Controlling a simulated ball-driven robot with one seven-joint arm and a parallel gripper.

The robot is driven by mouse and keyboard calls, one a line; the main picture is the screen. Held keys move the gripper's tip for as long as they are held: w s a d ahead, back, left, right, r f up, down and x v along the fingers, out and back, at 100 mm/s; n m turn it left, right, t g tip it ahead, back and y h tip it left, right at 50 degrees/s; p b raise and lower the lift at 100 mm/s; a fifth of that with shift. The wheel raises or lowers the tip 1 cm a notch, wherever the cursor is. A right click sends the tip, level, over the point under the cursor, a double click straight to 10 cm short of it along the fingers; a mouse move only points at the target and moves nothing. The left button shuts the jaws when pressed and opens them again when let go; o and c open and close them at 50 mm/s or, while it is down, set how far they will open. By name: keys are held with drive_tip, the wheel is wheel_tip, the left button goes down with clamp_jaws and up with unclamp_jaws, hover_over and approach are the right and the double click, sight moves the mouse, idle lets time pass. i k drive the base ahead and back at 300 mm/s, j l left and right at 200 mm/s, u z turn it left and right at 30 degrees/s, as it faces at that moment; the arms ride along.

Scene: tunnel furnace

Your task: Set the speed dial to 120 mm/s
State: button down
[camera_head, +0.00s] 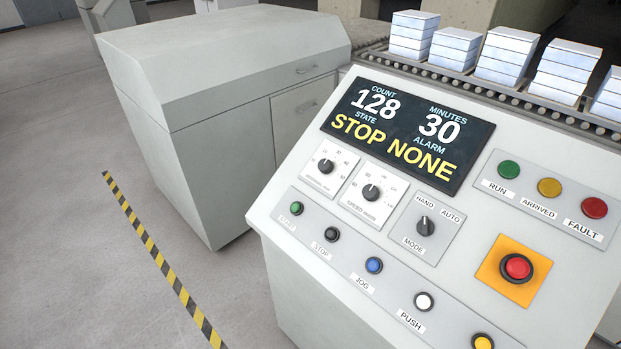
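The speed dial (370,192) is a black knob on a white scale plate, the middle one of three knobs on the sloped control panel. The display (408,135) above reads count 128, minutes 30, state STOP, alarm NONE. My gripper is not in view.
Below the dials runs a row of buttons, including a green one (296,208) and a blue one (374,265). A red emergency button (516,268) sits at right. A grey cabinet (225,60) stands behind left. Stacked white blocks (505,58) stand on a roller conveyor. The left floor is clear.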

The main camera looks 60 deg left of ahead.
sight(371, 193)
drive_tip(key=u, duration=1.3)
